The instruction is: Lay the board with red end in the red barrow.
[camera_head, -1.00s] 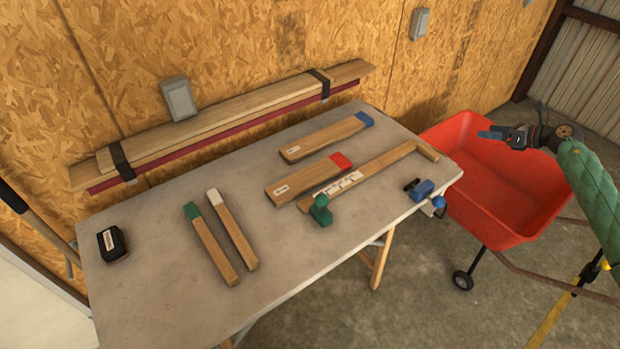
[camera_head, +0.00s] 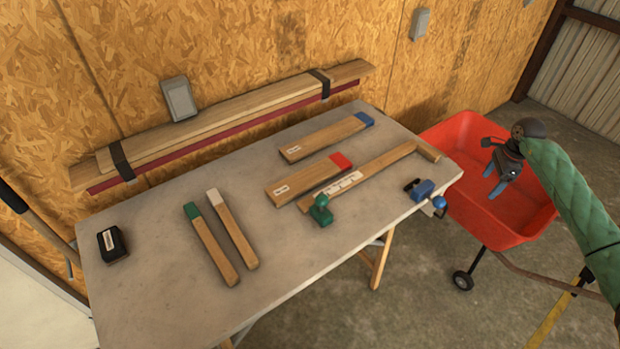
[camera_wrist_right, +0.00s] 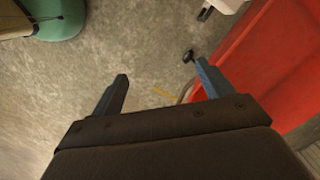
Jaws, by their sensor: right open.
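The board with the red end (camera_head: 300,178) lies flat on the grey table, its red tip (camera_head: 341,161) pointing right and back. A longer wooden piece with a crosswise end (camera_head: 385,162) lies close along its front side. The red barrow (camera_head: 470,140) stands at the table's right end, and its tub looks empty where visible. My right gripper (camera_head: 496,185) is open and empty above the barrow, fingers pointing down-left. In the right wrist view its open fingers (camera_wrist_right: 158,88) have bare floor between them, with the red barrow wall (camera_wrist_right: 265,65) at right. My left gripper is not in view.
On the table (camera_head: 150,250) lie a blue-ended board (camera_head: 325,138), a green-ended board (camera_head: 212,245), a white-ended board (camera_head: 234,232), a green clamp (camera_head: 320,211), a blue clamp (camera_head: 420,190) and a black box (camera_head: 112,244). Strapped planks (camera_head: 220,122) lie along the back.

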